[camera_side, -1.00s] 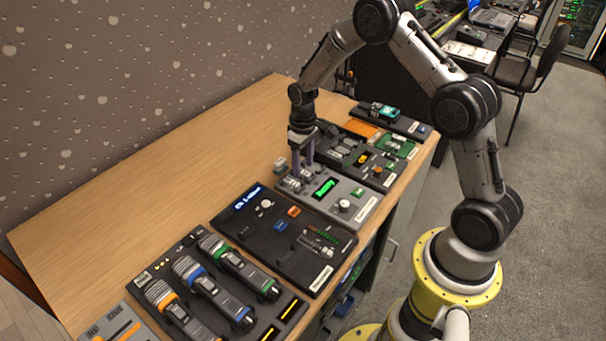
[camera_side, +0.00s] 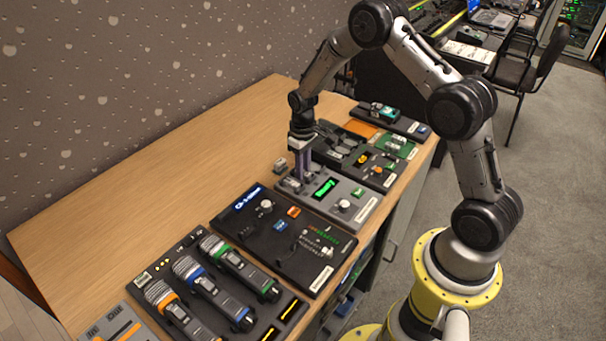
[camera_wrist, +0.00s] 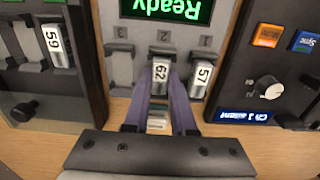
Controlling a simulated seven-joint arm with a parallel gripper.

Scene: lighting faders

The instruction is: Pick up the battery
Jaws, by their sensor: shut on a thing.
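A small silver battery labelled 62 (camera_wrist: 160,76) sits at the middle slot of the grey panel, below the green "Ready" display, in the wrist view. My gripper (camera_wrist: 163,84) has its two purple fingers shut on this battery, one on each side. In the side view my gripper (camera_side: 303,174) points down at the back edge of the grey panel (camera_side: 362,212), and the fingers largely hide the held battery. A second battery, labelled 57 (camera_wrist: 203,76), stands right beside it in the wrist view. Another, labelled 59 (camera_wrist: 55,44), lies in the neighbouring dark panel.
A small object (camera_side: 280,165) stands on the table behind the panel. A black panel with a knob (camera_side: 266,205) and a dark microphone tray (camera_side: 160,266) lie nearer the camera. More panels line the far end. The wooden table (camera_side: 150,190) is clear on the wall side.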

